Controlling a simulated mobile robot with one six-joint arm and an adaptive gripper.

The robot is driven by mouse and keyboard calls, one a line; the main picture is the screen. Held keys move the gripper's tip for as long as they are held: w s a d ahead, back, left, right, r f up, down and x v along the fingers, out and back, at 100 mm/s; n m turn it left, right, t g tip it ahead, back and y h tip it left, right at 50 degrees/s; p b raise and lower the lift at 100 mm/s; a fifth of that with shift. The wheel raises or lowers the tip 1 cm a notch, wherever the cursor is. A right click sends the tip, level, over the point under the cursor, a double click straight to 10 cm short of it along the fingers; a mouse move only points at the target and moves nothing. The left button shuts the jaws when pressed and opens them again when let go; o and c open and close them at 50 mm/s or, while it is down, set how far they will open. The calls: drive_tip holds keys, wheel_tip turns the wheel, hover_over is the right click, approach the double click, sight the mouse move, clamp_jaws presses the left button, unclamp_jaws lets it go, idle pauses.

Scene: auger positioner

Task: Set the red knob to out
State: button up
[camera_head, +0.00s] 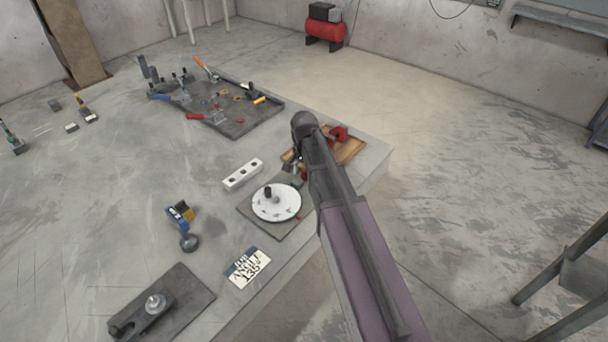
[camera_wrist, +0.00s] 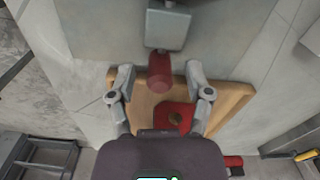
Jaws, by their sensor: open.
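In the wrist view, the red knob (camera_wrist: 160,76) is a short red cylinder at the end of a grey block (camera_wrist: 168,28). My gripper (camera_wrist: 159,80) is open, with one finger to the left and one to the right of the knob. Gaps show between the fingers and the knob.
A white dial (camera_head: 276,203) on a dark plate and a white block with holes (camera_head: 243,174) stand left of my arm. A dark tray (camera_head: 230,110) with several tools lies farther back. A printed card (camera_head: 248,268) lies nearer. The table's right edge is close to the board.

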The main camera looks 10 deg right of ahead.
clamp_jaws()
drive_tip(key=shift+w+d, duration=0.7)
drive_tip(key=shift+d, duration=0.1)
unclamp_jaws()
drive_tip(key=shift+s+a, duration=0.1)
